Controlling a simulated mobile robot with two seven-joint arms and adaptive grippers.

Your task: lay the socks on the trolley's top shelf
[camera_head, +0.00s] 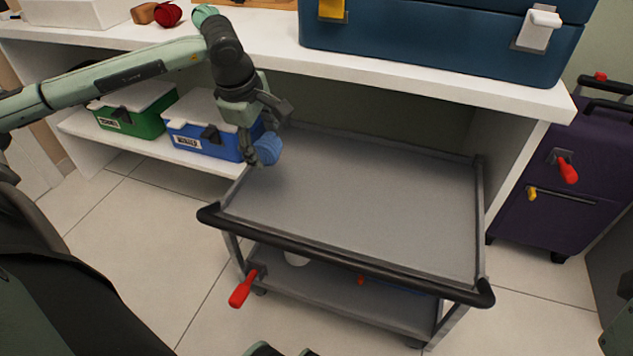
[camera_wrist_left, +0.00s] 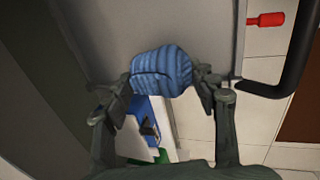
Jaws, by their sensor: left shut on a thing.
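The socks (camera_head: 268,148) are a blue ribbed bundle. My left gripper (camera_head: 262,146) is shut on them, over the left edge of the trolley's top shelf. The socks also show between the fingers in the left wrist view (camera_wrist_left: 162,72). The trolley's top shelf (camera_head: 360,190) is a flat grey tray with a low rim, and it is empty. I cannot tell whether the socks touch it.
A black handle bar (camera_head: 345,258) runs along the trolley's near side, with a red lever (camera_head: 242,288) below it. A purple suitcase (camera_head: 545,190) stands at the right.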

